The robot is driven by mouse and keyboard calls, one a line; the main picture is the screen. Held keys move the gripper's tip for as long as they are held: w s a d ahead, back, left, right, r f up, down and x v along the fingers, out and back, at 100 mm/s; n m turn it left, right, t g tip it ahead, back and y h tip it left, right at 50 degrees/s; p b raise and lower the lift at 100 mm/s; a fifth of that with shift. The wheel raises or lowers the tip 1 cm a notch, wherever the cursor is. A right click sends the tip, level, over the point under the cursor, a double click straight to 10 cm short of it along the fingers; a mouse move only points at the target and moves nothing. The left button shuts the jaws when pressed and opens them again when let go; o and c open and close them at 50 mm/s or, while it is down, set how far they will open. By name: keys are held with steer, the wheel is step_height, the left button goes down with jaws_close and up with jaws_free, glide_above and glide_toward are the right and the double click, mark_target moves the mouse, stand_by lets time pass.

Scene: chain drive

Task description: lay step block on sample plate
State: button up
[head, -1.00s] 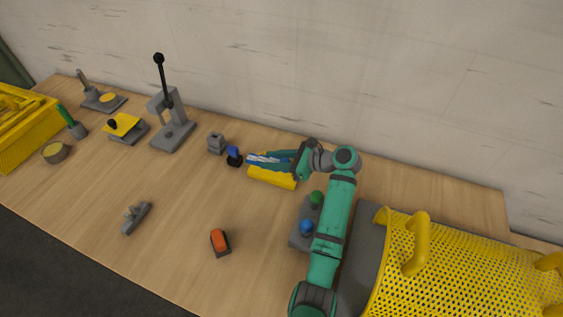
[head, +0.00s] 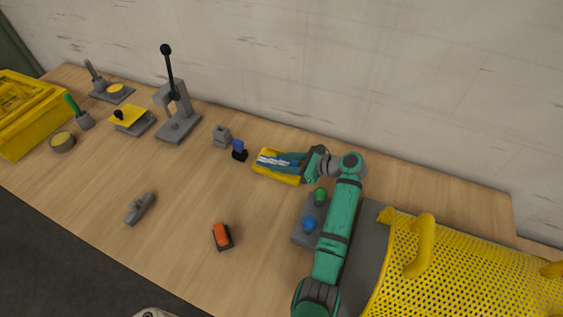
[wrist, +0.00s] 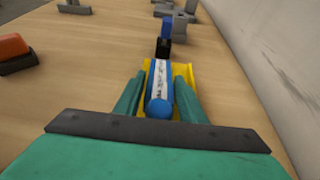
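My gripper (wrist: 160,98) is open, its two green fingers on either side of a blue-and-white cylinder with gaps beside it. The cylinder (wrist: 160,88) lies lengthwise in a yellow tray (wrist: 146,66); the tray also shows in the head view (head: 277,179). A small grey notched block (head: 221,135), possibly the step block, stands left of the tray, behind a small blue-and-black piece.
A grey lever press (head: 177,122) stands tall at the back. An orange-and-black piece (head: 221,236) and a grey fixture (head: 139,208) lie in front. A box with green and blue knobs (head: 305,237) and a yellow mesh basket (head: 470,275) are at right.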

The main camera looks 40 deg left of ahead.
mark_target(293, 163)
steer(key=shift+o, duration=0.9)
steer(key=shift+r, duration=0.1)
steer(key=shift+d+r, duration=0.1)
steer(key=shift+d, duration=0.05)
steer(key=shift+v, duration=3.6)
